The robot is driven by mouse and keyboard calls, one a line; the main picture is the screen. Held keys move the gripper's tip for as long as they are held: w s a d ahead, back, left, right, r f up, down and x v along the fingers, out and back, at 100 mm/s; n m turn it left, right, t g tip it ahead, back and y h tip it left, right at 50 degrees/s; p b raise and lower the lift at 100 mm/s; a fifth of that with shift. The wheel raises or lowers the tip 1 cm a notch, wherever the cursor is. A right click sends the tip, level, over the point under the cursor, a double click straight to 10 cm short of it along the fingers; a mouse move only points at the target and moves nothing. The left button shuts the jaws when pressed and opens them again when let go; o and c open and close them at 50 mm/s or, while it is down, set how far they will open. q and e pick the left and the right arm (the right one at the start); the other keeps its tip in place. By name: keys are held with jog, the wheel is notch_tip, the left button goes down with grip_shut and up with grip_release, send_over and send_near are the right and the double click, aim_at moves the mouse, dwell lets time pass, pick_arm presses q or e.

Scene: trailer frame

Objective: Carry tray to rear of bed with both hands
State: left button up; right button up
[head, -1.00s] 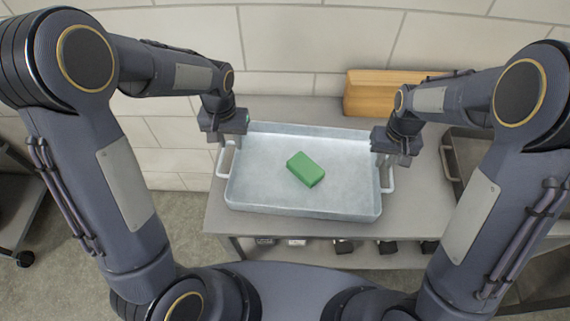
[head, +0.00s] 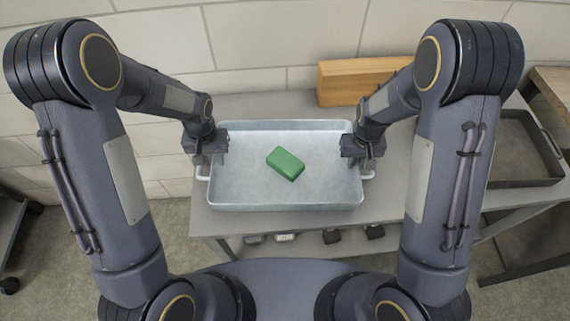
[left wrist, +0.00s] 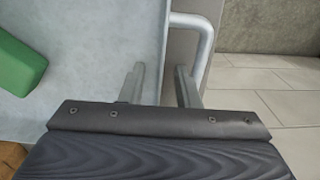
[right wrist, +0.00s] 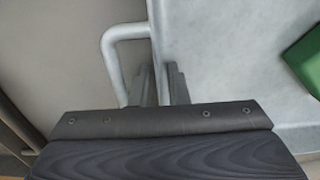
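A pale grey metal tray (head: 325,194) lies on the grey workbench with a green block (head: 286,163) in it. My left gripper (head: 207,158) is at the tray's left end. In the left wrist view its fingers (left wrist: 160,87) stand apart on both sides of the tray wall, beside the left handle (left wrist: 207,42). My right gripper (head: 365,160) is at the right end. In the right wrist view its fingers (right wrist: 162,85) are close together with the tray wall between them, beside the right handle (right wrist: 112,50); contact looks close. The head view hides the fingertips.
A wooden box (head: 345,84) stands behind the tray near the block wall. A dark shallow tray (head: 520,150) lies on a surface at the right. Several small items sit on the shelf under the workbench (head: 220,222). Bare bench shows right of the tray.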

pick_arm(q)
jog(key=shift+f, duration=0.2)
grip_shut()
jog(key=shift+r, duration=0.1)
dwell(1.5)
